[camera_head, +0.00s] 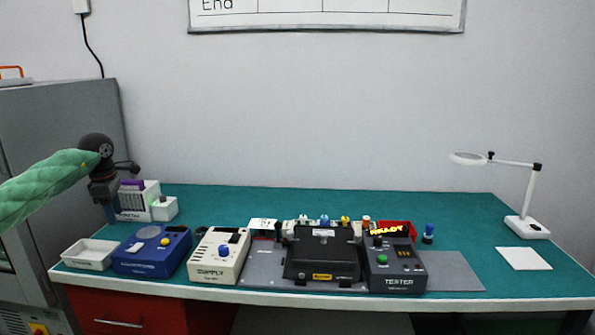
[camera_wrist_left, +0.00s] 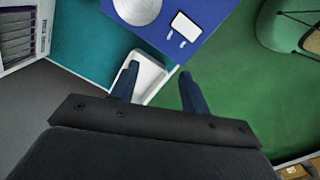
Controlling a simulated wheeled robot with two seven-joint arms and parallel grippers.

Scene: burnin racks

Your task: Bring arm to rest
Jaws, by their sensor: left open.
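My left arm in its green sleeve comes in from the left in the head view. My left gripper (camera_head: 110,213) hangs over the left end of the bench, fingers pointing down, in front of the white rack box and above the white tray (camera_head: 90,254). In the left wrist view my left gripper (camera_wrist_left: 156,74) has its two dark blue fingers apart with nothing between them. The white tray (camera_wrist_left: 147,77) shows below them, partly hidden by a finger. My right gripper is not seen in either view.
The teal bench (camera_head: 300,199) carries a blue unit (camera_head: 152,262), a supply box (camera_head: 219,262), a black fixture (camera_head: 322,255), a tester (camera_head: 395,273) and a magnifier lamp (camera_head: 527,226). A grey cabinet (camera_head: 60,140) stands left. The bench's back strip is clear.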

